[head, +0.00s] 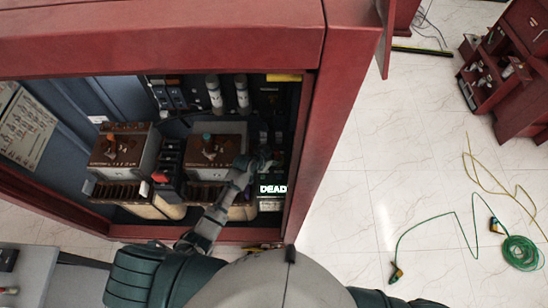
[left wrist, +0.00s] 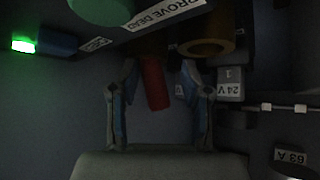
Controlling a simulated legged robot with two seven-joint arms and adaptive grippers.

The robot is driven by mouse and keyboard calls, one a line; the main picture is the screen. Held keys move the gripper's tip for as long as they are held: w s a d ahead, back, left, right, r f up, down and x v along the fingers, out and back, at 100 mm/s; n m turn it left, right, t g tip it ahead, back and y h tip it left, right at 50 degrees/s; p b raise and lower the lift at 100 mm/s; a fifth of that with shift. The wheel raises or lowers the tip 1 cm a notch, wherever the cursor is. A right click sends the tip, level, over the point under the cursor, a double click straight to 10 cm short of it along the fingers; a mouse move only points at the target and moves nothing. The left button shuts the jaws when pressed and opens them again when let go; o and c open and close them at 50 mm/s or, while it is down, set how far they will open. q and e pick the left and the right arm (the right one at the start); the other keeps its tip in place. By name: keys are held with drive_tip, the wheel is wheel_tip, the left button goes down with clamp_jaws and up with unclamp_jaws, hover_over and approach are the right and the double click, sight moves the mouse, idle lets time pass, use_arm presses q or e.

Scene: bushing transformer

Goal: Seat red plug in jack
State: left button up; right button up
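The red plug (left wrist: 154,85) shows in the left wrist view as a short, slightly tilted red cylinder. Its upper end runs into shadow below the PROVE DEAD label (left wrist: 152,14). My left gripper (left wrist: 160,70) has its fingers apart on either side of the plug, with a visible gap on each side. A brown ring-shaped opening (left wrist: 205,48) lies just right of the plug's upper end; I cannot tell whether it is the jack. In the head view my left gripper (head: 258,160) reaches into the cabinet near the DEAD sign, and the plug cannot be made out. My right gripper is out of view.
The red cabinet frame (head: 318,130) borders the opening above and right of my left arm. Two transformer blocks (head: 215,150) (head: 120,150) stand left of the gripper. In the left wrist view a green lamp (left wrist: 23,46) glows, and a 24 V block (left wrist: 229,84) sits by the right finger.

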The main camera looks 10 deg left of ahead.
use_arm(q)
drive_tip(key=shift+s+d+f, duration=0.2)
drive_tip(key=shift+f, duration=0.05)
drive_tip(key=shift+d+r, duration=0.1)
drive_tip(key=shift+d, duration=0.15)
drive_tip(key=shift+d+r, duration=0.15)
drive_tip(key=shift+d, duration=0.35)
drive_tip(key=shift+d+r, duration=0.15)
drive_tip(key=shift+w+a, duration=0.15)
drive_tip(key=shift+a, duration=0.3)
drive_tip(key=v, duration=0.2)
drive_tip(key=shift+a+r, duration=0.2)
drive_tip(key=p+v, duration=0.1)
drive_tip(key=v, duration=0.8)
drive_tip(key=shift+s, duration=0.3)
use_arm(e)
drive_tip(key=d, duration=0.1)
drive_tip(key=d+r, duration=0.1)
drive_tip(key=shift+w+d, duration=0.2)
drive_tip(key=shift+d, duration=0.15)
use_arm(q)
drive_tip(key=shift+r, duration=0.1)
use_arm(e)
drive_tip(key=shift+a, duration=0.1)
